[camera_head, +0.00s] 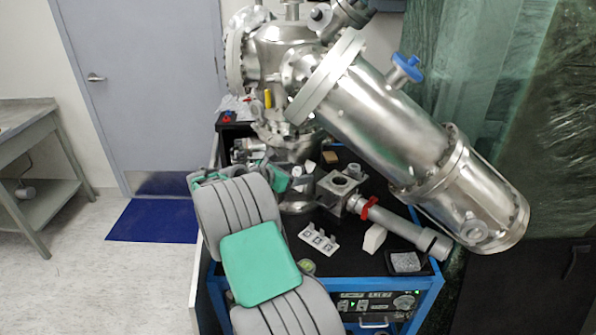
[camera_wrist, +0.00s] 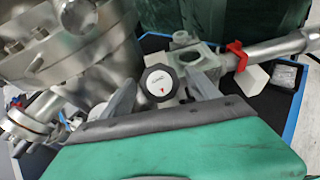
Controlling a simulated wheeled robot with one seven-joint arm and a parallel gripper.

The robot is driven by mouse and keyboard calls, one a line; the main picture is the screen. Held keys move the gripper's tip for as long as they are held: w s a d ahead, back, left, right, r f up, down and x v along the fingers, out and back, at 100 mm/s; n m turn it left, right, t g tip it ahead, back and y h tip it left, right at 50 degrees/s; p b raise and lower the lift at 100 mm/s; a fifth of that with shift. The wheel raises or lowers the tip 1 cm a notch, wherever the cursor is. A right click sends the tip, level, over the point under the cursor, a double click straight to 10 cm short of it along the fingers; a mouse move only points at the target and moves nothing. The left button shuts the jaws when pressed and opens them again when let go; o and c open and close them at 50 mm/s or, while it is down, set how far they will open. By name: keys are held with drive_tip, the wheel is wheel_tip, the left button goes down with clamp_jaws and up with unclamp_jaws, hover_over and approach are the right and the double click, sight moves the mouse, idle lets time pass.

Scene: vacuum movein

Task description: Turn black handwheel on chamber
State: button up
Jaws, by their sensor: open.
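The black handwheel (camera_wrist: 159,82) shows in the wrist view, with a white round face and a small red mark. My gripper (camera_wrist: 161,88) is open, with one finger to the left of the wheel and one to its right. Gaps show between the wheel and both fingers; I cannot tell how far ahead of the fingertips it is. The steel chamber (camera_wrist: 70,50) fills the upper left of the wrist view. In the head view the chamber (camera_head: 290,50) stands at the upper middle. My arm hides part of the bench there, and I cannot make out the handwheel.
A large steel cylinder (camera_head: 390,120) with a blue knob (camera_head: 405,68) slants over the black-topped cart (camera_head: 345,262). A block with a round hole (camera_head: 342,182) and a tube with a red clamp (camera_head: 368,207) stand close by.

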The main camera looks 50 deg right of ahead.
drive_tip(key=shift+d+f, duration=0.2)
drive_tip(key=shift+d, duration=0.25)
drive_tip(key=c, duration=1.4)
